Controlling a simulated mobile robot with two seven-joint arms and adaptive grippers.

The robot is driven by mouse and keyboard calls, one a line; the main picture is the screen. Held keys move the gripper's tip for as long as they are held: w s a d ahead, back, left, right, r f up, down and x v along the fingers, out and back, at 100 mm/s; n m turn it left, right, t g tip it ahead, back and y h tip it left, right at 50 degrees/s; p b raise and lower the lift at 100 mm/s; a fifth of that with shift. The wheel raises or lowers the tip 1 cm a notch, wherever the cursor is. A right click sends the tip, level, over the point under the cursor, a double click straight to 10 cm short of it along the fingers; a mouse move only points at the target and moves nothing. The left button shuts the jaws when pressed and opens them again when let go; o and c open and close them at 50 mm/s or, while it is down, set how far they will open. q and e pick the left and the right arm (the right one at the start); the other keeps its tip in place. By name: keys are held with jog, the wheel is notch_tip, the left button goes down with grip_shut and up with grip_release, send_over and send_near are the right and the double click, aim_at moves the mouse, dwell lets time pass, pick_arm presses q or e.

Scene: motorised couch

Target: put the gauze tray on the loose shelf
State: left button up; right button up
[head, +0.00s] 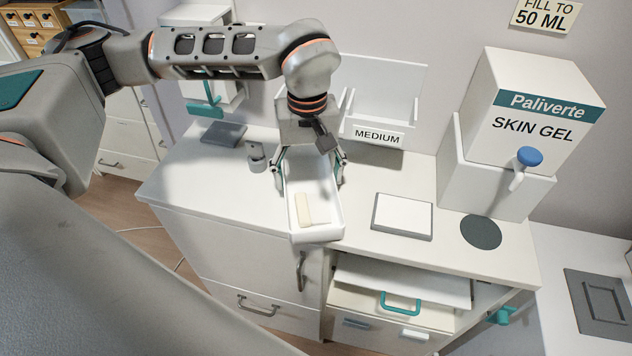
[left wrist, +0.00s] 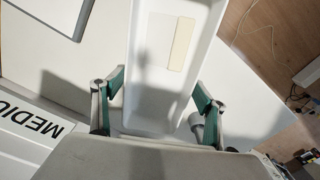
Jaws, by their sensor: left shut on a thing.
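The gauze tray (head: 322,220) is a long white open tray with a cream gauze piece (head: 304,208) lying in it. My left gripper (head: 308,180) is shut on the tray's back end, with a teal-lined finger at either side. The tray reaches out toward the counter's front edge; I cannot tell how high it is above the top. The left wrist view shows the tray (left wrist: 150,100) between both fingers. A white board that looks like the loose shelf (head: 400,282) juts from the opening under the counter, to the right of and below the tray. My right gripper is not in view.
On the white counter (head: 240,185) stand a Paliverte gel dispenser (head: 535,115), a white-topped grey pad (head: 402,215), a dark disc (head: 481,232) and a small grey fixture (head: 256,157). A teal drawer handle (head: 400,305) sits just under the shelf. A MEDIUM-labelled holder (head: 378,136) stands behind.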

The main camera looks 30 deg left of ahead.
pick_arm(q)
jog(key=shift+w+d+f, duration=0.1)
jog(key=shift+w, duration=0.05)
jog(key=shift+f, duration=0.1)
jog(key=o, duration=1.3)
jog(key=shift+c, duration=0.2)
